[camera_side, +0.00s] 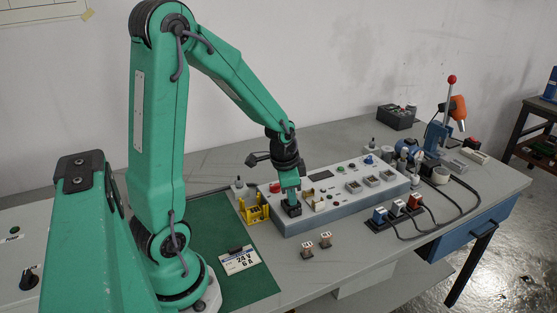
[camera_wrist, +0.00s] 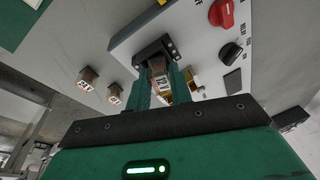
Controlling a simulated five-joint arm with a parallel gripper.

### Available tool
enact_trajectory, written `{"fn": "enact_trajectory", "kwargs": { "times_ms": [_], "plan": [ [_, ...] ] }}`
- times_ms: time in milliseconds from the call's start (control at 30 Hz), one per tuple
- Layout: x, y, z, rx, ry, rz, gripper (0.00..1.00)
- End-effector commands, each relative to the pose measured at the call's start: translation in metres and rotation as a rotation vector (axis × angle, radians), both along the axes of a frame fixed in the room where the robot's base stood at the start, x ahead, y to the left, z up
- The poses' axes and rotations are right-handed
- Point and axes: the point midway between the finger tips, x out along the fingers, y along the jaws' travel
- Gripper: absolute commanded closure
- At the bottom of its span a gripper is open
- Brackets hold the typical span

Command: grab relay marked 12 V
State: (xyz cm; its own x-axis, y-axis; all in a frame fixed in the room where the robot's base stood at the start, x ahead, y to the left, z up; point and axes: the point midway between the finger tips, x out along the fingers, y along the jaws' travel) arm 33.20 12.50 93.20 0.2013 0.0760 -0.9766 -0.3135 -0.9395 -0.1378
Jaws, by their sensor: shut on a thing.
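The relay marked 12 (camera_wrist: 161,77) is between the two green fingers of my gripper (camera_wrist: 164,85) in the wrist view. My gripper is shut on it. The relay stands at a black socket (camera_wrist: 152,50) on the grey panel; I cannot tell whether it is seated in it or just above. In the side view my gripper (camera_side: 291,195) points down over the panel's left end, at the black socket (camera_side: 292,209), and hides the relay. Two other relays (camera_side: 307,251) and (camera_side: 326,240) stand on the table in front of the panel, and they also show in the wrist view (camera_wrist: 88,77) (camera_wrist: 115,95).
The grey panel (camera_side: 345,205) carries knobs, buttons and modules, with a red knob (camera_wrist: 221,13) near my gripper. A yellow holder (camera_side: 254,210) stands left of it. A card reading 24 V 6 A (camera_side: 240,260) lies on the green mat (camera_side: 215,225). Coloured plugs with cables (camera_side: 398,208) are at right.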

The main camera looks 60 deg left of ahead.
Motion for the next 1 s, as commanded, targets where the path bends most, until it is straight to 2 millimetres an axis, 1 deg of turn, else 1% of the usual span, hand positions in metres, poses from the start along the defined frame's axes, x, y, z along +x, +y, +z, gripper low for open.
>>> {"fn": "enact_trajectory", "kwargs": {
  "times_ms": [33,267,400,467,800,1000],
  "plan": [
    [0.003,0.002,0.004,0.004,-0.01,0.0,1.0],
    [0.003,0.001,0.023,0.005,-0.012,0.0,1.0],
    [0.002,0.001,0.044,0.004,-0.012,0.0,1.0],
    [0.0,-0.011,0.048,-0.002,-0.011,-0.006,1.0],
    [-0.011,-0.07,0.082,-0.037,-0.014,-0.015,1.0],
    [-0.016,-0.096,0.098,-0.054,-0.011,-0.017,1.0]
  ]
}}
